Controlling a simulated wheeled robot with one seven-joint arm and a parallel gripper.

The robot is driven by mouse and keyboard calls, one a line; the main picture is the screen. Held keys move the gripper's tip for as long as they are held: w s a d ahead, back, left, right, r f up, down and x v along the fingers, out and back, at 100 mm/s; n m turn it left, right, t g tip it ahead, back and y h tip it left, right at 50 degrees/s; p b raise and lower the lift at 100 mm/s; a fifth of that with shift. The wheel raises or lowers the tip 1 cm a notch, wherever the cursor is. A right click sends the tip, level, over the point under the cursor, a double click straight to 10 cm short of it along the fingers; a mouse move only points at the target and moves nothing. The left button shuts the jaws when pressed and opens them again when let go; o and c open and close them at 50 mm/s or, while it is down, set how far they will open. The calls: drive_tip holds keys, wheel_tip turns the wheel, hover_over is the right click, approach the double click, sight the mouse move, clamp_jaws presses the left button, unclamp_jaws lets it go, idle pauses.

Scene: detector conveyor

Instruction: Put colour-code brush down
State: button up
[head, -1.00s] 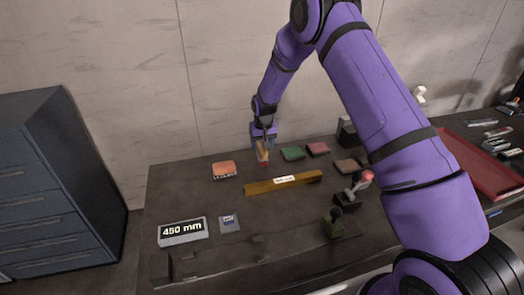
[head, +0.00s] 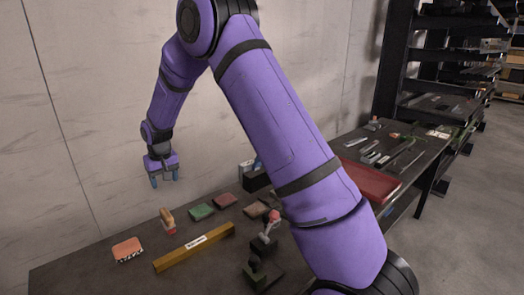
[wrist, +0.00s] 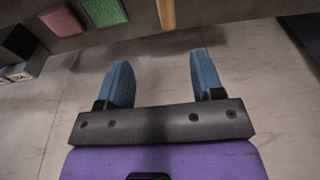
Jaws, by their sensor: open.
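The brush (head: 168,221) has a tan handle and a reddish lower end. It stands upright on the dark table, behind the yellow bar and right of the orange-topped brush-like block. My gripper (head: 165,181) is open and empty, raised above the table and apart from the brush. In the wrist view my gripper (wrist: 160,82) shows two blue fingers spread wide with nothing between them. The brush's tan handle (wrist: 166,14) shows at the top edge of that view, beyond the fingertips; its lower end is out of frame there.
A yellow bar with a white label (head: 195,248) lies in front. An orange block (head: 127,250) is at left. Green (head: 201,212) and red (head: 225,200) pads lie to the right, near a joystick-like device (head: 264,243). A red tray (head: 368,181) is farther right.

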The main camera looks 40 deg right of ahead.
drive_tip(key=s+d+r+t, duration=0.1)
drive_tip(key=s+d+r, duration=0.1)
drive_tip(key=s+r, duration=0.8)
drive_tip(key=s+d+r+t, duration=0.1)
drive_tip(key=s+d+r, duration=0.1)
drive_tip(key=s+r, duration=0.8)
drive_tip(key=s+d+r, duration=0.1)
drive_tip(key=s+r, duration=0.1)
drive_tip(key=s, duration=1)
drive_tip(key=s+d+r+t, duration=0.1)
drive_tip(key=s+r, duration=0.2)
drive_tip(key=s, duration=0.9)
drive_tip(key=shift+s, duration=0.4)
